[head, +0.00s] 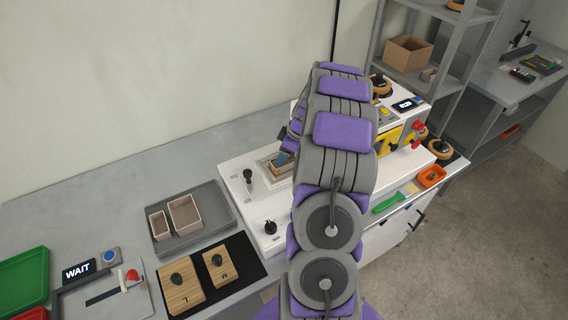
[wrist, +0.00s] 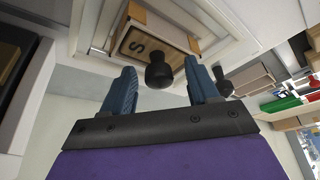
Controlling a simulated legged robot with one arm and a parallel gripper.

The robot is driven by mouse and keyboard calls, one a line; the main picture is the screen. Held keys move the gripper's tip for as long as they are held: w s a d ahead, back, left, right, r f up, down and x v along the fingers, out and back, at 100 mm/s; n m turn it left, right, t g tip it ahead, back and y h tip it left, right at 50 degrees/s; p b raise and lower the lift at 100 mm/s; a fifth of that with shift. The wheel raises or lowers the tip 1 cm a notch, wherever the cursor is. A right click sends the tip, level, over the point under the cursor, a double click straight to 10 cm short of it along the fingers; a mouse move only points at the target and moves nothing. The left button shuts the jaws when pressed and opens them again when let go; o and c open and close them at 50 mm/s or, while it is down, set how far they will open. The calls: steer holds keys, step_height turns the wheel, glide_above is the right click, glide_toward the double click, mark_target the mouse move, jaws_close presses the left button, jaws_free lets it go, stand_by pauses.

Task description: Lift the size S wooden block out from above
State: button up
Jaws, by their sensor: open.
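The size S wooden block (wrist: 145,45) shows in the wrist view, with a dark letter S on its face and a black round knob (wrist: 158,72) standing out from it. It sits inside a small tan box (wrist: 137,12) set in a white fixture. My gripper (wrist: 160,66) is open, with one blue finger on each side of the knob in the picture. I see no clear contact between fingers and knob. In the head view a blue finger (head: 283,158) shows above the box (head: 266,175); my arm hides most of the fixture there.
Wooden blocks marked L (head: 181,289) and M (head: 220,267) lie on a black mat. A grey tray (head: 215,226) holds two tan boxes. Black knobs (head: 248,176) stand on the white fixture near the gripper. A WAIT display (head: 78,271) is at lower left.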

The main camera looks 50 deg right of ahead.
steer(key=shift+a+r, duration=0.1)
steer(key=shift+a, duration=0.05)
steer(key=shift+d, duration=0.4)
steer(key=c, duration=0.8)
steer(key=shift+a, duration=0.15)
steer(key=shift+c, duration=1.4)
steer(key=shift+a, duration=0.1)
jaws_close()
